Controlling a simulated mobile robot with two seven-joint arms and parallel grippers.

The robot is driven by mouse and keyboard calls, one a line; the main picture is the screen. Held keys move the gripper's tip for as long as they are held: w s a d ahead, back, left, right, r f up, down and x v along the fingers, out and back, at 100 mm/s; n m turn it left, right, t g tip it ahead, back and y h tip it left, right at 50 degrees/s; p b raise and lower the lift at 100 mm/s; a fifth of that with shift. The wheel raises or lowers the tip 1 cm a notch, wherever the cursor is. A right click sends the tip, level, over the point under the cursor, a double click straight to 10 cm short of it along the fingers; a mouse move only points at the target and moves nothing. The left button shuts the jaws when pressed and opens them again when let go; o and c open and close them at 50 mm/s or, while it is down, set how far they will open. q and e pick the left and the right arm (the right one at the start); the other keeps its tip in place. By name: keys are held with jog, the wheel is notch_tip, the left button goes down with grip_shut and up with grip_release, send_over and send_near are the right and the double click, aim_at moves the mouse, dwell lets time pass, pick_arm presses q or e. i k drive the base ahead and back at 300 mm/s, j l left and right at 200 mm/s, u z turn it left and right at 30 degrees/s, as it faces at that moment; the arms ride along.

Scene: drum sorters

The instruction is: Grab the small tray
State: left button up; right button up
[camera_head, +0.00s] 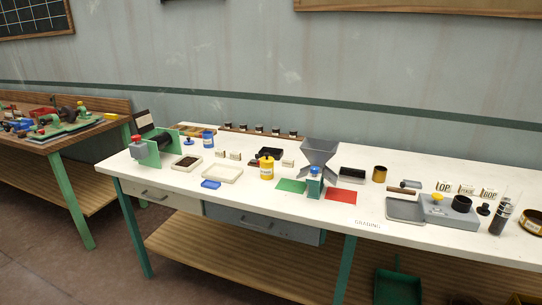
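Several tray-like things stand on the white table, and I cannot tell for sure which one is the small tray. A small cream tray (174,167) with dark contents sits at the left, beside the green drum device. A larger cream tray (239,176), which looks empty, is just right of it. A grey shallow tray (405,210) sits at the right, beside a grey box-shaped device. Neither of my grippers is in view.
The white table (300,212) also holds a green-ended drum device (153,149), a yellow bottle (266,168), a grey hopper (319,153), green and red mats (340,194), and a brass cup (379,173). A second cluttered table (60,141) stands at left.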

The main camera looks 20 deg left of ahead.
aim_at(271, 153)
jog(key=i+l+u, duration=0.15)
jog(key=i, duration=0.25)
jog(key=i+l+u, duration=0.1)
jog(key=i, duration=0.3)
jog(key=i+l+u, duration=0.15)
jog(key=i, duration=0.2)
